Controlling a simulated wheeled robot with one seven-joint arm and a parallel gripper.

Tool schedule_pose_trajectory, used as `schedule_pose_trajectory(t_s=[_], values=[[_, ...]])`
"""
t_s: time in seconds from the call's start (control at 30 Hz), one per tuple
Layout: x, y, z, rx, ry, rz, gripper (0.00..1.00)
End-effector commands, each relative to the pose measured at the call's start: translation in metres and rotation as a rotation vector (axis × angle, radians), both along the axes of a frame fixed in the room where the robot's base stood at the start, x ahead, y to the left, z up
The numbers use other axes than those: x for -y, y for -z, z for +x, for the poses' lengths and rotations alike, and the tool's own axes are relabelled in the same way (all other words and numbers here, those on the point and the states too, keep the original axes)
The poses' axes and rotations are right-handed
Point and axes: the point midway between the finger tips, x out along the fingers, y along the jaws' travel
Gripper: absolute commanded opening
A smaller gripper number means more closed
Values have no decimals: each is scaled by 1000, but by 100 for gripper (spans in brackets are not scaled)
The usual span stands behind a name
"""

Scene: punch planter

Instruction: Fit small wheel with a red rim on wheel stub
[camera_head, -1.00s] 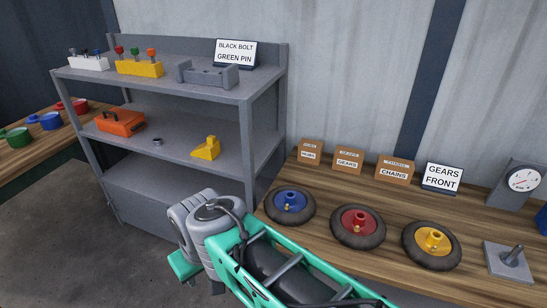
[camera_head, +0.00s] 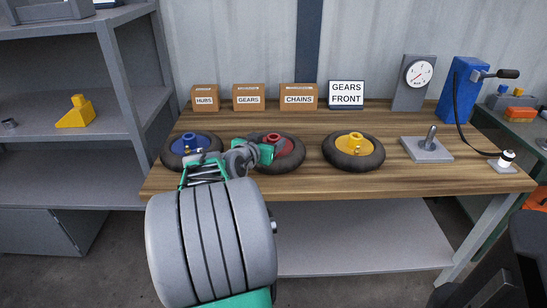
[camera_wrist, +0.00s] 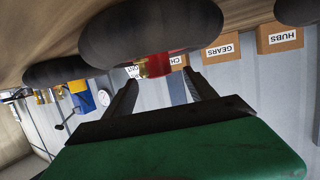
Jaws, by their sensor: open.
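The wheel with a red rim (camera_head: 290,152) lies flat on the wooden bench, between the blue-rimmed and yellow-rimmed wheels. The wheel stub (camera_head: 431,137) is a grey peg rising from a square plate (camera_head: 424,151) at the right. My gripper (camera_head: 273,148) is at the red wheel's left side by its hub; the arm hides part of that wheel. In the upside-down wrist view, the open fingers (camera_wrist: 160,88) point toward the red hub (camera_wrist: 172,66), which shows between them under the dark tyre (camera_wrist: 150,32). Contact cannot be told.
The blue-rimmed wheel (camera_head: 190,143) and yellow-rimmed wheel (camera_head: 355,150) lie close on either side. Boxes (camera_head: 249,97), a sign (camera_head: 346,94) and a gauge (camera_head: 412,83) stand behind. Bare bench lies in front.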

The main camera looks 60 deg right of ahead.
Motion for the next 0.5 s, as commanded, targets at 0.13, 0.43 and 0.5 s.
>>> schedule_pose_trajectory(t_s=[0.13, 0.43, 0.5], values=[[26, 10, -2, -1, 4, 1, 65], [46, 13, 2, -1, -2, 2, 65], [45, 13, 2, -1, -2, 2, 65]])
